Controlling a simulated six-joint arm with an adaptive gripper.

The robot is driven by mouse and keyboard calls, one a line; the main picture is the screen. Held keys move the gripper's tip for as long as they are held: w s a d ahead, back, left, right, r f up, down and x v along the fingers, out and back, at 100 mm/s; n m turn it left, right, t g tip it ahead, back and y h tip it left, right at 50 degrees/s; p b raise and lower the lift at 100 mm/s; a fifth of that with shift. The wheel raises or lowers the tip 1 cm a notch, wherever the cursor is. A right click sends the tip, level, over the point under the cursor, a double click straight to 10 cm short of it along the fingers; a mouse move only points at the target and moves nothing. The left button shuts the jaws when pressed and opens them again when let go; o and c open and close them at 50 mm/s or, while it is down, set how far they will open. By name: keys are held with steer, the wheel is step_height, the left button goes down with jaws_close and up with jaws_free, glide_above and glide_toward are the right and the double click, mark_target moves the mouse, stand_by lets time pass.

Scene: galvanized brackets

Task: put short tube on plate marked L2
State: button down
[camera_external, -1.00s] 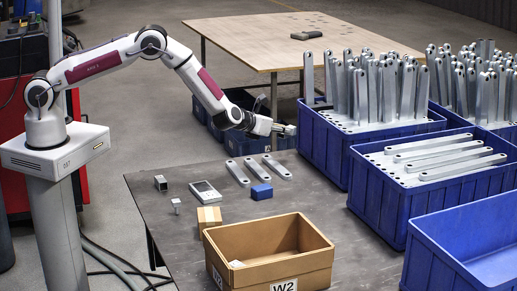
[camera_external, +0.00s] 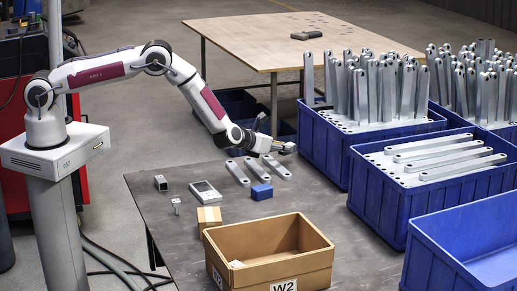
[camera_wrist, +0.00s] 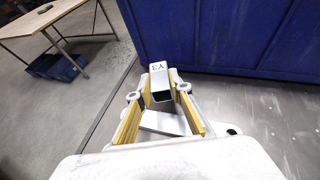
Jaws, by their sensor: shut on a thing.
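My gripper (camera_external: 283,148) is low at the far edge of the dark table, by the far end of the rightmost flat metal plate (camera_external: 277,167). In the wrist view its yellow-padded fingers (camera_wrist: 161,103) are shut on a short square tube (camera_wrist: 160,78). The tube has a dark open end towards the camera and a label that looks like "Y3". Two more flat plates (camera_external: 237,173) (camera_external: 255,170) lie left of the first. Part of a pale plate (camera_wrist: 165,123) shows below the tube between the fingers. No L2 mark is readable on any plate.
A blue bin of upright brackets (camera_external: 325,150) stands close right of my gripper, its wall (camera_wrist: 230,40) large in the wrist view.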

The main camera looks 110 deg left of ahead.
steer(key=shift+f, duration=1.85)
steer(key=shift+f, duration=0.15)
steer(key=c, duration=1.8)
jaws_free()
steer(key=shift+d, duration=0.15)
steer(key=shift+s+d+r, duration=0.15)
steer(key=shift+d+r, duration=0.2)
steer(key=shift+v, duration=5.5)
